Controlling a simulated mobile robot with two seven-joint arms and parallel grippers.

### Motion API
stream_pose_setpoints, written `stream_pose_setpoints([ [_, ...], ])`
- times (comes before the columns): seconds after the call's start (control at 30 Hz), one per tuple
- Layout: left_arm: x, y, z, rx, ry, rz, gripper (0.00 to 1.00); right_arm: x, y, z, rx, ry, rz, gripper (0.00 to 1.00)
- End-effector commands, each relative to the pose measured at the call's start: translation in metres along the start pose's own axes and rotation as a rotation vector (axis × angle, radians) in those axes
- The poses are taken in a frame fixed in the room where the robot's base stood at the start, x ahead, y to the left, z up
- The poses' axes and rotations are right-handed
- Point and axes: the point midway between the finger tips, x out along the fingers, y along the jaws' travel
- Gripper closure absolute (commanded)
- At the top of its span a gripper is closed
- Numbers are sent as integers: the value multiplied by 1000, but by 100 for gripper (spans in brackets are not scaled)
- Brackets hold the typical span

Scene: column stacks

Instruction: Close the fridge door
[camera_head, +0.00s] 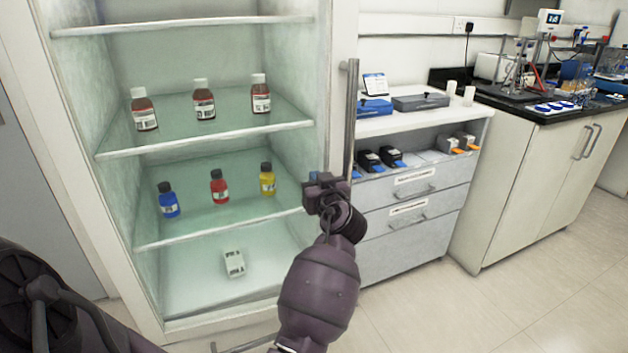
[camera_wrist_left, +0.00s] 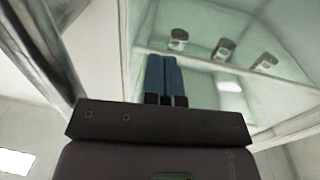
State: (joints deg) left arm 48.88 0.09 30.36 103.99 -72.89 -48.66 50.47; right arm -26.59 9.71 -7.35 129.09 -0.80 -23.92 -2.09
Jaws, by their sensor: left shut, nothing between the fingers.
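The fridge (camera_head: 78,150) stands open on the left in the head view, its shelves and contents in plain sight. A long vertical metal handle (camera_head: 350,120) runs along a narrow white panel (camera_head: 343,30) at the fridge's right side; I cannot tell how far this door is swung. My left gripper (camera_head: 325,180) is shut and empty, close beside the lower part of the handle; contact cannot be told. In the left wrist view the blue fingers (camera_wrist_left: 164,65) are together, pointing at the fridge interior, with a metal bar (camera_wrist_left: 45,50) to their left. My right gripper is not in view.
Brown bottles (camera_head: 204,104) stand on one glass shelf, and blue, red (camera_head: 219,190) and yellow bottles on the shelf below. A small white box (camera_head: 234,263) lies at the bottom. A drawer cabinet (camera_head: 415,240) stands right of the handle. Open floor (camera_head: 530,310) lies lower right.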

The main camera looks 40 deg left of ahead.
Motion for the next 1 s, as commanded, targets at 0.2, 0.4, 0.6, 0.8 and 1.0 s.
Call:
stream_pose_setpoints([
  [0.2, -2, 2, 0, 0, 0, 0, 100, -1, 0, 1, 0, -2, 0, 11],
  [0.4, -2, 2, 0, 0, 0, 0, 100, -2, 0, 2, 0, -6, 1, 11],
  [0.6, 0, 2, 0, 1, 0, -1, 100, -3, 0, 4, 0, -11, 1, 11],
  [0.8, 29, 3, 3, 7, 2, 0, 100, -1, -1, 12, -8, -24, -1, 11],
  [1.0, 57, 2, 2, 3, 1, -2, 100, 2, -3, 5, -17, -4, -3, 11],
])
